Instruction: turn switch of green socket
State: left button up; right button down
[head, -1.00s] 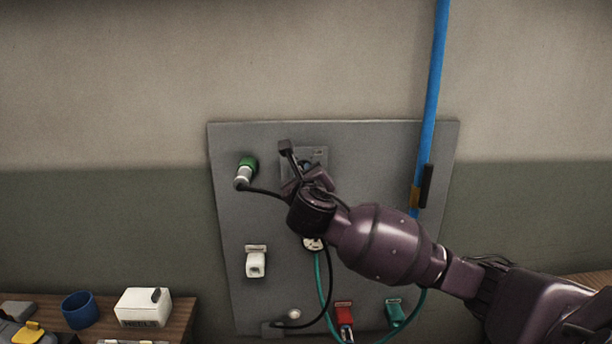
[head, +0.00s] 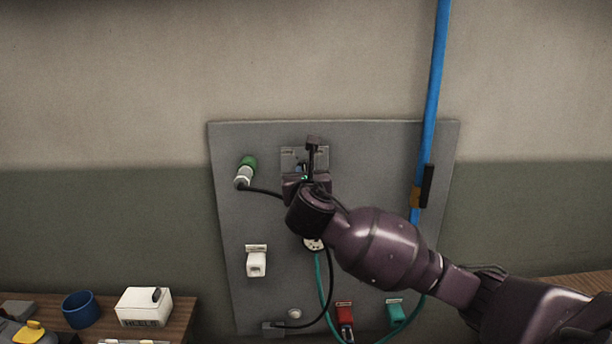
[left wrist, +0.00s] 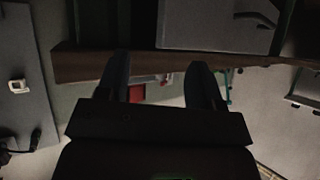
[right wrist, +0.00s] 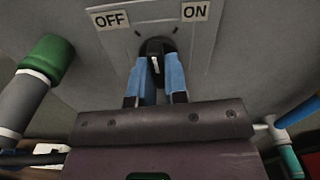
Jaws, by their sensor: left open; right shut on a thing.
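The switch is a dark knob (right wrist: 155,48) on a grey plate (head: 291,153) on the wall panel. In the right wrist view its OFF label (right wrist: 112,19) is at the upper left and its ON label (right wrist: 195,10) at the upper right. My right gripper (right wrist: 160,80) has its blue fingers shut on the knob. In the head view the right gripper (head: 308,178) hides most of the knob. The green socket (head: 249,163) with a grey plug is left of the plate; it also shows in the right wrist view (right wrist: 48,54). My left gripper (left wrist: 160,82) is open and empty, away from the panel.
The grey panel (head: 400,150) also carries a white socket (head: 256,263), a red one (head: 344,311) and a teal one (head: 395,312). Cables hang below my right arm. A blue pipe (head: 434,90) runs down at right. A blue cup (head: 80,309) and white box (head: 143,307) stand lower left.

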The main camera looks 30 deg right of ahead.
jog(key=shift+a+m, duration=0.15)
jog(key=shift+m, duration=4.05)
jog(key=c, duration=1.1)
grip_release()
jog(key=shift+c, duration=0.2)
jog(key=b+v, duration=0.1)
jog(key=v, duration=0.9)
jog(key=shift+s+a, duration=0.25)
jog(key=shift+a, duration=0.05)
